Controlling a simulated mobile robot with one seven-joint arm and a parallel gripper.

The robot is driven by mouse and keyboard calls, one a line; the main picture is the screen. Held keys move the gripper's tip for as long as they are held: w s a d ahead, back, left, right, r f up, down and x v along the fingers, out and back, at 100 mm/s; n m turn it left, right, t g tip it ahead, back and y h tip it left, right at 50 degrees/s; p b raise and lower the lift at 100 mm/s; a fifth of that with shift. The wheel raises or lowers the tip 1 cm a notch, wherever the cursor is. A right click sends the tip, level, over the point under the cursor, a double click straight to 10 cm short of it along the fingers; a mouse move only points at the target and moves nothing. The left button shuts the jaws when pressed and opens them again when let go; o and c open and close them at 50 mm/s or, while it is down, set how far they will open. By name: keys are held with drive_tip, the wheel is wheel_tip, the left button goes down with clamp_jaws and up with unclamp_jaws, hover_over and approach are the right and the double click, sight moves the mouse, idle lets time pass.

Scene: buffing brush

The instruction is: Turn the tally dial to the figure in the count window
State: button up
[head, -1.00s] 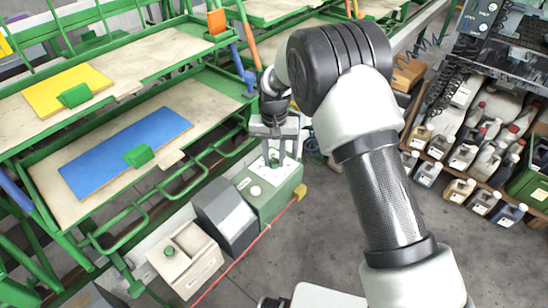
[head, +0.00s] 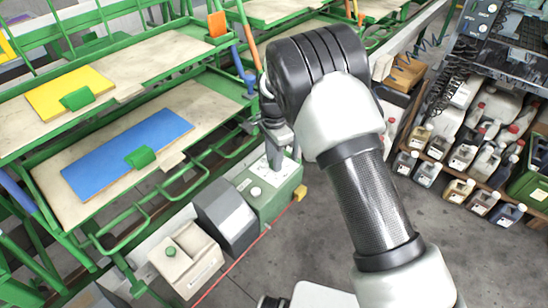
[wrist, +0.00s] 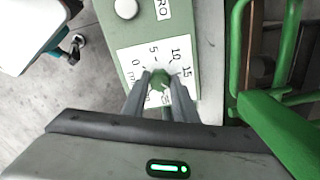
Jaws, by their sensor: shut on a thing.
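The tally dial (wrist: 160,82) is a small green knob on a white scale plate (wrist: 130,58) marked 0, 5, 10 and 15 in the wrist view. My gripper (wrist: 160,80) is shut on the dial, with a grey finger on either side of it. In the head view my gripper (head: 274,160) reaches down to the top of the green box (head: 280,203). My fingers hide part of the dial and scale, so I cannot tell which figure it points to. I cannot make out a count window.
A grey box (head: 226,220) and a cream box (head: 187,262) with a green knob stand alongside. Green rack rails (wrist: 290,60) run close to the panel. Open floor lies to the right.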

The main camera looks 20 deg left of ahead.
drive_tip(key=m, duration=0.4)
drive_tip(key=shift+m+p, duration=0.3)
drive_tip(key=shift+p, duration=0.1)
drive_tip(key=shift+m+p, duration=0.4)
drive_tip(key=shift+m, duration=1.5)
drive_tip(key=o, duration=1.1)
drive_tip(key=shift+c, duration=0.2)
wheel_tip(320, 180, up, 17)
drive_tip(key=p, duration=0.1)
drive_tip(key=shift+r, duration=0.2)
